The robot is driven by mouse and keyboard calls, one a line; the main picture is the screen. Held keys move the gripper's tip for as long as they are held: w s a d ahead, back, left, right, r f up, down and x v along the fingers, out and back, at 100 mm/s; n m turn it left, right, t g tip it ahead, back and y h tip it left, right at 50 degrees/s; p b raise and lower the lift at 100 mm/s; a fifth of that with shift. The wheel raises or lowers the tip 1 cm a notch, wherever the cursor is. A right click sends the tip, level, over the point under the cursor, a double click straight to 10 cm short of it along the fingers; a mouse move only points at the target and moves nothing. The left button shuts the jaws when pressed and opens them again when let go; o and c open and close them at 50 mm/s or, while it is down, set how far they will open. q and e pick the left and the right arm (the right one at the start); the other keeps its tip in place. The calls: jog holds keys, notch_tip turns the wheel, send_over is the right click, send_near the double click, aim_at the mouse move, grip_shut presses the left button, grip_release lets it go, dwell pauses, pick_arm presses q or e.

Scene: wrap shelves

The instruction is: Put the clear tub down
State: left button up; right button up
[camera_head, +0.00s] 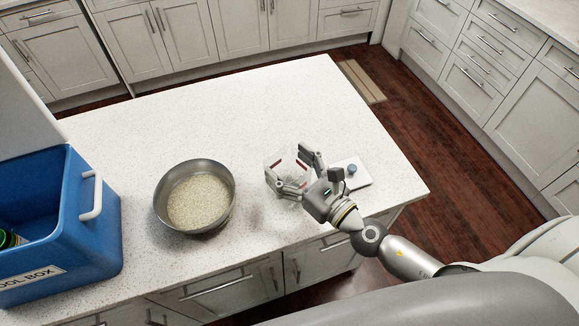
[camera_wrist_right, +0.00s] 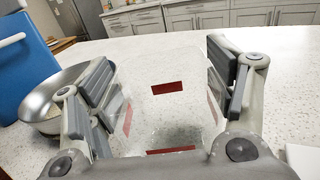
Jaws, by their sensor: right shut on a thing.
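The clear tub (camera_head: 279,157) is see-through with red patches on its sides. It is between the two fingers of my right gripper (camera_head: 289,168), over the right part of the white speckled counter (camera_head: 285,105). In the right wrist view the tub (camera_wrist_right: 165,112) fills the space between the finger pads, and the gripper is shut on it. The tub looks upright and empty. I cannot tell whether its base touches the counter. My left gripper is not in view.
A metal bowl of pale grains (camera_head: 160,205) stands left of the tub. A blue tool box (camera_head: 95,235) is at far left. A white flat thing with a blue-grey knob (camera_head: 352,169) lies right of the gripper, near the counter edge. The counter behind is clear.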

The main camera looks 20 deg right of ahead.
jog(key=shift+f, duration=0.2)
jog(key=o, duration=2)
jog(key=shift+o, duration=0.2)
jog(key=shift+r, duration=0.2)
jog(key=shift+s, duration=0.1)
jog(key=b+v, duration=0.9)
jog(key=v, duration=0.3)
